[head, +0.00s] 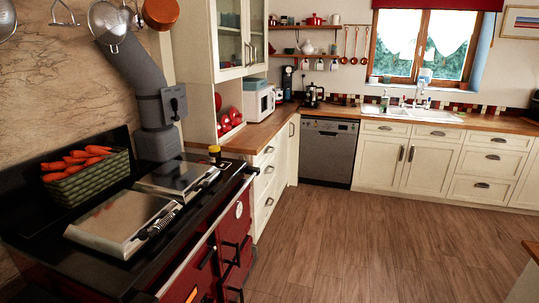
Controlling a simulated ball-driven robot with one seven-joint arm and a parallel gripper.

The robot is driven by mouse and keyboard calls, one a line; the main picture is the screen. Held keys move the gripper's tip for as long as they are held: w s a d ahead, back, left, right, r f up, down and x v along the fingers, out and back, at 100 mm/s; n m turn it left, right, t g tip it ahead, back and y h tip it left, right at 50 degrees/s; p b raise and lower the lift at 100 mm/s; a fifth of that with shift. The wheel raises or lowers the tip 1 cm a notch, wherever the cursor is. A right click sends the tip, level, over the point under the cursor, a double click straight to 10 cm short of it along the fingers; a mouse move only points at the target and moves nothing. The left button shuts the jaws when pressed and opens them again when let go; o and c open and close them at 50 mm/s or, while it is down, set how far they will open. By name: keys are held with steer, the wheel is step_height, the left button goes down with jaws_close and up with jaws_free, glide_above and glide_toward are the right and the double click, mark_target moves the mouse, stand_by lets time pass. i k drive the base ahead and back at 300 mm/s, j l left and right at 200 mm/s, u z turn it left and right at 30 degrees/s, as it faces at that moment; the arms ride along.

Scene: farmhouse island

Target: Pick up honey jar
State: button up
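A small jar (214,155) with a yellow lid and a dark body, which looks like the honey jar, stands upright in the head view. It is near the far right end of the black stove top, beyond the right-hand metal hob lid. The foot of the jar is hard to make out against the dark surface. My gripper is not in view.
The red and black stove (135,225) has two metal hob lids (120,222), a front rail and a thick grey pipe (150,90). A green basket (85,175) of carrots stands at left. Pans hang above. Open wooden floor (350,240) lies right of the stove.

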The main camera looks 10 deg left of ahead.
mark_target(214, 154)
steer(key=i, duration=1.9)
steer(key=i+u, duration=0.1)
steer(key=i, duration=0.4)
steer(key=i+l+u, duration=0.1)
steer(key=i, duration=0.4)
steer(key=i+l+u, duration=0.15)
steer(key=i, duration=0.4)
